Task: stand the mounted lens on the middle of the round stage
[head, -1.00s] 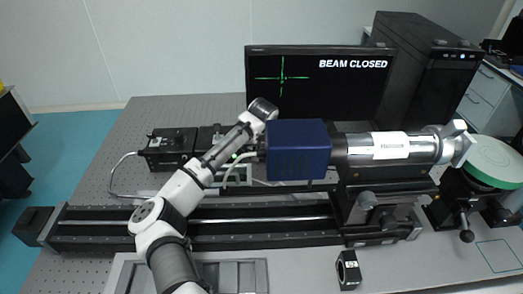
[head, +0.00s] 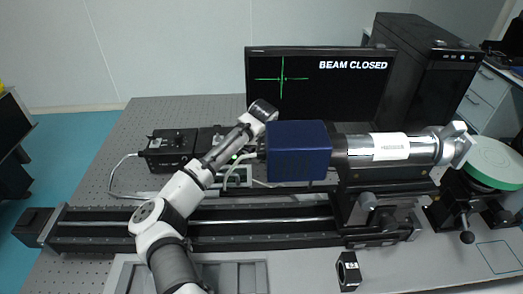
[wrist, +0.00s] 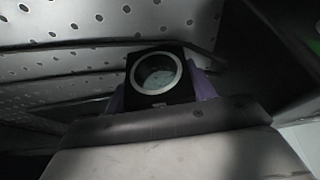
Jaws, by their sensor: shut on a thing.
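My gripper (wrist: 158,90) is shut on the mounted lens (wrist: 158,103), a black square mount with a pale ring around round glass. Its purple fingers show on both sides of the mount in the wrist view. In the head view my arm reaches up toward the blue box, and I cannot make out the gripper or held lens there. The round stage, a pale green disc (head: 495,162) on a dark base, is at the far right of the head view. It does not show clearly in the wrist view.
A blue box (head: 298,150) and silver tube (head: 425,150) stand above a black rail (head: 110,233). A similar black mount (head: 347,272) stands at the front. A monitor (head: 340,100) reads BEAM CLOSED. A blue outline (head: 500,255) marks clear surface at right.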

